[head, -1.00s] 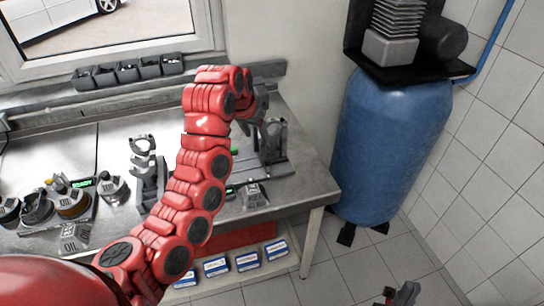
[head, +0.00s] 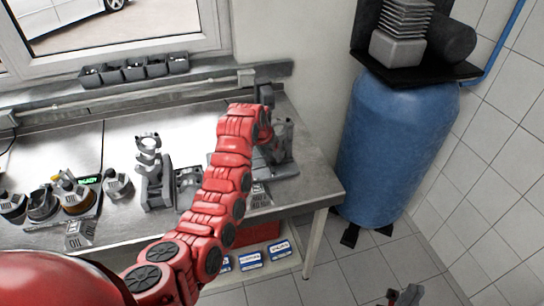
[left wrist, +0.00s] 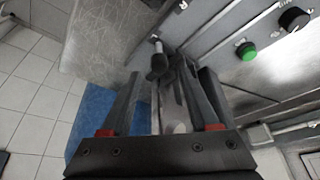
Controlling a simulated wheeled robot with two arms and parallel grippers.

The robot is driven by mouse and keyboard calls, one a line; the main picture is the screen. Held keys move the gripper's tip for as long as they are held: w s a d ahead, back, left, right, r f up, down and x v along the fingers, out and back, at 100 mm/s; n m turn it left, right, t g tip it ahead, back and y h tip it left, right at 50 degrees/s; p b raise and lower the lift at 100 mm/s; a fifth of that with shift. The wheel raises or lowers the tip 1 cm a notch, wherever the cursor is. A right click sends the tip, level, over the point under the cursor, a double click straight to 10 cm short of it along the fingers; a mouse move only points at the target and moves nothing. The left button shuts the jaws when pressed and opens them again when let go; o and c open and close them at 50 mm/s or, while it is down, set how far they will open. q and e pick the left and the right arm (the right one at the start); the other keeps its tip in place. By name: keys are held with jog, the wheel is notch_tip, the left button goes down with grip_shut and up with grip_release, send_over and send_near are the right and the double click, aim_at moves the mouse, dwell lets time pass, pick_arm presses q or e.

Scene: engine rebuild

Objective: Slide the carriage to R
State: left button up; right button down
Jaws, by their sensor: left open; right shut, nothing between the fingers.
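A grey upright fixture (head: 279,147) stands on a metal base at the right end of the bench. My left gripper (left wrist: 170,76) is open. In the left wrist view a dark knob-ended part (left wrist: 158,63) shows between and beyond its fingers; I cannot tell whether they touch. A metal panel (left wrist: 292,62) with a green button (left wrist: 246,51) and a black knob (left wrist: 294,19) lies to the right. My right gripper (head: 405,295) is shut and empty, low over the floor.
A two-part column holder (head: 153,175) and several engine parts stand on the bench (head: 120,125) left of my arm. A blue tank (head: 395,145) stands right of the bench.

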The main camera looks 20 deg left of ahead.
aim_at(272, 160)
pick_arm(q)
jog(key=shift+p+x, duration=0.45)
jog(key=shift+x, duration=1.35)
jog(key=shift+s, duration=0.1)
jog(key=shift+c, duration=0.3)
grip_shut()
